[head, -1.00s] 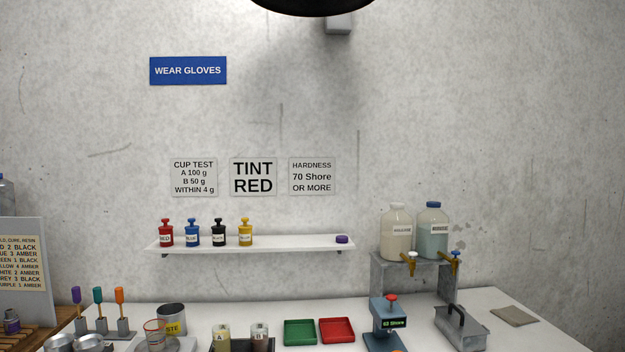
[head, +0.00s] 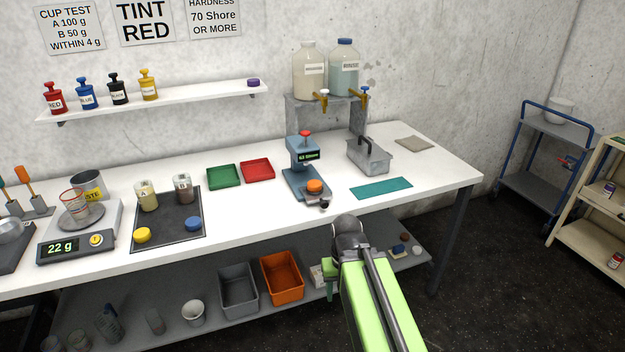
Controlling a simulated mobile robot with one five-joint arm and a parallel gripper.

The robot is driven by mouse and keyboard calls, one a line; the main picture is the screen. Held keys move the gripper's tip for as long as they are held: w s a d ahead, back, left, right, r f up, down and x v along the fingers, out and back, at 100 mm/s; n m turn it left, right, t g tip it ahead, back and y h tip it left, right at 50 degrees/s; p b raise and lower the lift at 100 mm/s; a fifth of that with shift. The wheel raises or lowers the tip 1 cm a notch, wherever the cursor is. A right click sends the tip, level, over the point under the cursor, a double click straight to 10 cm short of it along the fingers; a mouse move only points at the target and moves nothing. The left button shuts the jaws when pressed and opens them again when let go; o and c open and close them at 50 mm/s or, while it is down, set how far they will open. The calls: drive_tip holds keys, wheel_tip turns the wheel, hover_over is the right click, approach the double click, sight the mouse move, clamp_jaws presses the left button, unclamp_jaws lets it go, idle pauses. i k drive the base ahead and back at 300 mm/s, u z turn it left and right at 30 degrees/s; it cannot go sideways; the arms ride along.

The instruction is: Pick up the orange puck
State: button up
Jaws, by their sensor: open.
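The orange puck (head: 314,185) is a short, round disc. It sits on the base of the blue-grey hardness tester (head: 305,160) on the white bench, below its red-topped head and lit display. My light-green arm (head: 365,300) rises from the bottom of the head view to a dark joint (head: 348,232) in front of the bench edge, below and right of the puck. A green part of my arm shows left of the upper link. My gripper cannot be made out; the arm hides what lies behind it. The puck is clear of my arm.
A teal mat (head: 381,188) lies right of the tester; green (head: 224,176) and red (head: 257,169) trays stand left. A grey lidded box (head: 368,156) and dispensing jugs (head: 327,70) stand behind.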

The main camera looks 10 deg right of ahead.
sight(314, 185)
drive_tip(key=u, duration=1.1)
drive_tip(key=k, duration=0.15)
drive_tip(key=u, duration=2.7)
drive_tip(key=k, duration=0.9)
drive_tip(key=z, duration=2.3)
drive_tip(key=i, duration=1.05)
drive_tip(key=u, duration=0.15)
